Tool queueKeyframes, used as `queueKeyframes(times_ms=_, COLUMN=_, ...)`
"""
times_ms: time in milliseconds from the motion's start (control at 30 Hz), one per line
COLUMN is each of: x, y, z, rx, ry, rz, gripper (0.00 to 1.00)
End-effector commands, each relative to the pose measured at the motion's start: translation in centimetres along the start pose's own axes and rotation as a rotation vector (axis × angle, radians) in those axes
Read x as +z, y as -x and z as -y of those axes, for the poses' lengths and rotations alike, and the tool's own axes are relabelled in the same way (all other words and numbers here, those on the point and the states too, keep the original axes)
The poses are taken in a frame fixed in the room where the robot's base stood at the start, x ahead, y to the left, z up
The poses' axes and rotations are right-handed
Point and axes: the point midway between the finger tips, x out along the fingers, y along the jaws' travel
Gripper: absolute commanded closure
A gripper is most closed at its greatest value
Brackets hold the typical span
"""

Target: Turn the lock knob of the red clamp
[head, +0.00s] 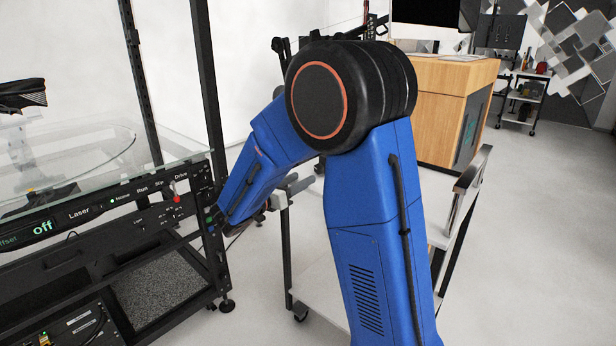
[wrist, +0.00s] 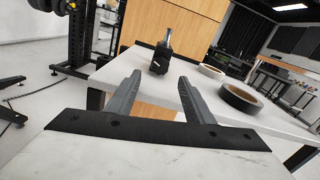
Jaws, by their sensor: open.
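No red clamp can be made out for certain in either view. A small red-tipped part (head: 175,189) sits on the front panel of the black machine at the left of the head view, below the "Drive" label; it is too small to identify. My gripper (wrist: 160,78) is open and empty, its two grey fingers spread apart in the wrist view. Beyond the fingertips, a black block with an upright silver post (wrist: 160,60) stands on a white table (wrist: 110,72). In the head view my blue arm hides most of the gripper.
Two rings, a pale one (wrist: 212,72) and a dark one (wrist: 240,100), lie on the white table to the right. The black machine frame (head: 205,90) with a glass top (head: 100,178) stands at the left of the head view. A wooden cabinet (head: 440,110) is behind.

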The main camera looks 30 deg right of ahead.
Motion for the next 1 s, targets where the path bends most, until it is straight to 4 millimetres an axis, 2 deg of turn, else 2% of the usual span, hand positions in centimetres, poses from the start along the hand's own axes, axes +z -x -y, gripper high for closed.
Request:
queueKeyframes(times_ms=300, x=0.0, y=5.6, z=-0.1, rx=0.004, ry=0.0, rz=0.001, gripper=0.52)
queueKeyframes(times_ms=500, x=0.0, y=8.3, z=-0.1, rx=0.002, ry=0.001, rz=0.001, gripper=0.52)
queueKeyframes(times_ms=700, x=0.0, y=9.6, z=0.0, rx=0.001, ry=0.001, rz=0.001, gripper=0.52)
queueKeyframes(times_ms=1000, x=0.0, y=9.8, z=0.0, rx=0.0, ry=0.001, rz=0.0, gripper=0.52)
